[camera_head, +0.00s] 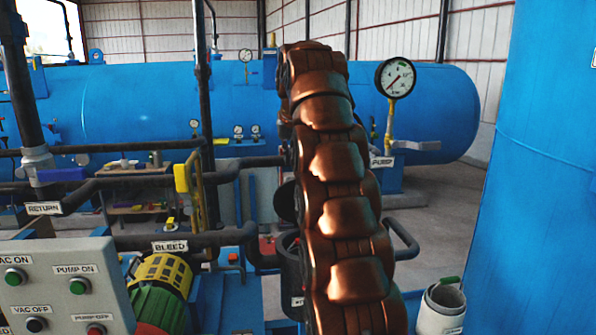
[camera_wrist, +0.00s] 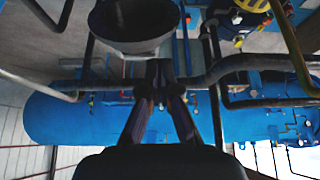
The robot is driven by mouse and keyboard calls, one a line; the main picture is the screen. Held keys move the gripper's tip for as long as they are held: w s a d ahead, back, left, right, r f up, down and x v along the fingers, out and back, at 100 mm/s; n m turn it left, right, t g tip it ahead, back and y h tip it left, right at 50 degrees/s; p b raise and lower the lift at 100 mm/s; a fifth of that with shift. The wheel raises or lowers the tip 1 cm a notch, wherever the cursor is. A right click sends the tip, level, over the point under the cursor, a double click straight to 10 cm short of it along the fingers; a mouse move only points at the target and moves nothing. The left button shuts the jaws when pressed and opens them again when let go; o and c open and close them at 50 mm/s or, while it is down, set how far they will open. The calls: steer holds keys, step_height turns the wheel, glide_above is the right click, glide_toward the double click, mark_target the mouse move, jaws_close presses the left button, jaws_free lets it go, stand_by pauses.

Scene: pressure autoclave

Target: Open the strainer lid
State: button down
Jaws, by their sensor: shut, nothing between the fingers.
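The strainer is a dark pot (camera_head: 291,268) behind my copper-coloured arm in the head view, partly hidden by it. A dark round disc (camera_head: 286,201), apparently its lid, stands steeply tilted above the pot's rim, so the lid looks raised. The arm hides its right side. In the wrist view, which is upside down, a dark round bowl-like part (camera_wrist: 135,22) shows at the top; I cannot tell whether it is the lid or the pot. My gripper (camera_wrist: 160,75) is shut and empty, its tips just beside that part. Contact is unclear. The head view hides the gripper.
Dark pipes (camera_head: 235,163) run left of the strainer, with a yellow handle (camera_head: 184,180). A control panel (camera_head: 60,290) and a yellow-green motor (camera_head: 162,285) stand front left. A white pot (camera_head: 440,311) stands right of my arm. A large blue tank (camera_head: 545,170) closes the right side.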

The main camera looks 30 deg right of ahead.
steer(key=shift+m+t+h, duration=0.3)
steer(key=shift+w+d+f, duration=0.35)
steer(key=shift+w+d, duration=0.25)
steer(key=shift+d, duration=0.4)
steer(key=shift+w+d+f, duration=0.35)
steer(key=shift+w+d, duration=0.3)
steer(key=shift+d, duration=0.35)
steer(key=shift+w+d+f, duration=0.35)
steer(key=shift+w+d, duration=0.25)
steer(key=shift+d, duration=0.4)
steer(key=shift+w+d+r+p+x, duration=0.15)
steer(key=shift+p+x, duration=0.4)
steer(key=shift+x, duration=0.9)
steer(key=shift+w+r+p+x, duration=0.15)
steer(key=shift+p+x, duration=0.35)
steer(key=shift+x, duration=0.95)
steer(key=shift+w+d+r+p+x, duration=0.15)
steer(key=shift+p+x, duration=0.4)
steer(key=shift+x, duration=0.9)
steer(key=shift+f, duration=0.1)
steer(key=shift+w, duration=0.1)
steer(key=shift+w+d+f, duration=0.15)
steer(key=shift+w+d, duration=0.2)
steer(key=shift+w, duration=0.45)
steer(key=shift+w+d+f, duration=0.2)
steer(key=shift+w+d, duration=0.1)
steer(key=shift+w, duration=0.25)
